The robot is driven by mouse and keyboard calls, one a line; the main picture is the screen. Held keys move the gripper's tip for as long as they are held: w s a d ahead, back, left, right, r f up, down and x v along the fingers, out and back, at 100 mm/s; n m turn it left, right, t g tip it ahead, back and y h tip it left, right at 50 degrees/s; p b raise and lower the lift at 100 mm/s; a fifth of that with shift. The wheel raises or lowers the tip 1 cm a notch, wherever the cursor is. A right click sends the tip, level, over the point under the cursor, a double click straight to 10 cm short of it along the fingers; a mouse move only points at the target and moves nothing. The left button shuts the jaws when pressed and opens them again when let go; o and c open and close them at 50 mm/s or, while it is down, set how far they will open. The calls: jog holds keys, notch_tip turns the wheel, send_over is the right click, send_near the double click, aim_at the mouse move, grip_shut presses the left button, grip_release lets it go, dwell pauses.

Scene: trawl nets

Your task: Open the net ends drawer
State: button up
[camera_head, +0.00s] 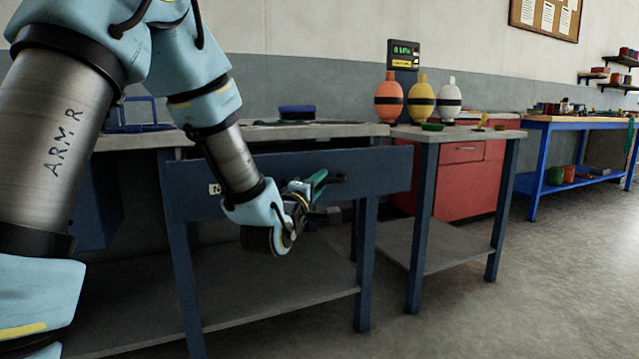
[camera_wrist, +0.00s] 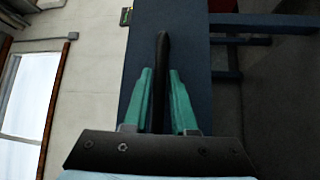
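The drawer is a wide dark blue front (camera_head: 375,172) under the grey-topped bench at the centre of the head view. It stands out a little in front of the bench edge, with a dark gap above it. A small white label (camera_head: 215,188) sits on its left part; I cannot read it all. My gripper (camera_head: 325,180) is at the drawer front, right of its middle. In the wrist view, my gripper's teal fingers (camera_wrist: 161,85) lie on both sides of the black bar handle (camera_wrist: 162,50), close against it. The blue drawer front (camera_wrist: 190,25) shows behind them.
A brush with blue top (camera_head: 297,112) lies on the bench top (camera_head: 350,130). A side table to the right carries orange, yellow and white floats (camera_head: 421,103). A red cabinet (camera_head: 463,175) stands behind it. The floor at the front right (camera_head: 550,290) is clear.

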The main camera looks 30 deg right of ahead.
jog(key=o, duration=0.3)
jog(key=b+v, duration=1)
jog(key=b, duration=0.1)
jog(key=shift+s+a+f, duration=0.15)
jog(key=shift+a, duration=0.2)
dwell(0.5)
